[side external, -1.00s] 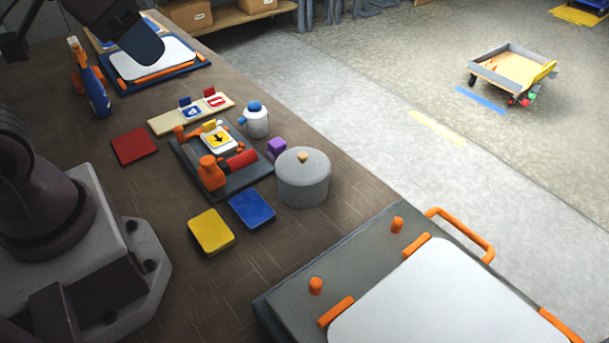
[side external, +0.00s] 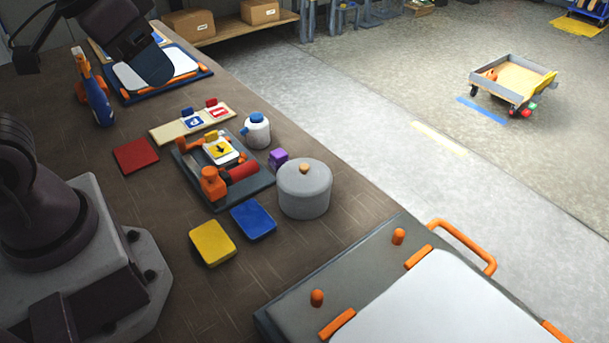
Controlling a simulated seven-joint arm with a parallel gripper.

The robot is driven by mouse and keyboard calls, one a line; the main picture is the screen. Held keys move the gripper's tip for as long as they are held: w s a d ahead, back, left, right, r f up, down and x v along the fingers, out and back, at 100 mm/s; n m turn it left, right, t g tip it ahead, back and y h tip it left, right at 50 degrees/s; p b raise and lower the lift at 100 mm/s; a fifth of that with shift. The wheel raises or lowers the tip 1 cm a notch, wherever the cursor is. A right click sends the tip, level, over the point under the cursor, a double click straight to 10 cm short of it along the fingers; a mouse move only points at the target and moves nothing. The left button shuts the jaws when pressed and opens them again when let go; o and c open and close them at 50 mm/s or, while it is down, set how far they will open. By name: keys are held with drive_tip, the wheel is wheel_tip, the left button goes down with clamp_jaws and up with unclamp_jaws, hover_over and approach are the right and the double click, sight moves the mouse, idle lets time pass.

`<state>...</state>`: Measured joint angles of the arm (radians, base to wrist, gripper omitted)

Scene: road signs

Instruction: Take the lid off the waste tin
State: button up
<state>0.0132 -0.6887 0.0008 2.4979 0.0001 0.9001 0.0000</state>
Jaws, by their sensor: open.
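The waste tin (side external: 304,197) is a grey round pot on the brown table, right of the middle group of objects. Its grey lid (side external: 290,174) sits on top, with a small orange-tan knob (side external: 304,168) at its centre. My gripper (side external: 152,72) shows as a dark shape at the top left, over the far board and well away from the tin. It is open, though its fingertips are hard to make out. Nothing is seen held in it.
A dark tray (side external: 222,190) with orange tools stands left of the tin. Beside it are a purple block (side external: 278,158), blue tile (side external: 253,220), yellow tile (side external: 212,243) and white-blue bottle (side external: 257,131). A large board (side external: 440,300) with orange pegs lies front right. A spray bottle (side external: 98,95) stands far left.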

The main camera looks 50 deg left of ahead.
drive_tip(key=w+d+f+n+g, duration=0.2)
drive_tip(key=w+f+g, duration=0.15)
drive_tip(key=w, duration=0.45)
drive_tip(key=n+g, duration=0.2)
drive_tip(key=n, duration=1.4)
hover_over(304, 166)
wheel_tip(304, 166, down, 10)
drive_tip(key=shift+t, duration=0.25)
wheel_tip(304, 166, down, 12)
drive_tip(key=shift+f, duration=0.1)
clamp_jaws()
